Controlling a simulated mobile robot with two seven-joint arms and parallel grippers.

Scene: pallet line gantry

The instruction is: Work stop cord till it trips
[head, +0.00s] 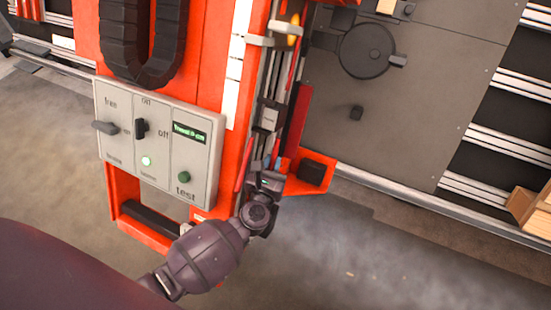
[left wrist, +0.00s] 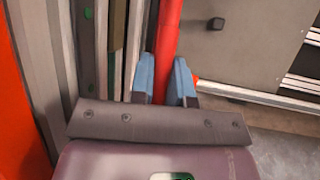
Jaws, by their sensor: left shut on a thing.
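The red stop cord (left wrist: 168,40) runs up and down in the left wrist view, between the two blue fingertips of my left gripper (left wrist: 164,82). The fingers are shut on it. In the head view my left gripper (head: 274,166) is at the lower end of the narrow channel on the side of the orange column, and the arm largely hides what it holds. The cord's lower end is hidden behind the gripper body in the left wrist view. My right gripper is not in view.
A grey control panel (head: 160,140) with knobs, a green display and a lit lamp is on the orange column (head: 215,60), left of my gripper. An orange bracket (head: 318,172) juts out just right of it. A large grey plate (head: 420,100) stands behind. Open floor lies below.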

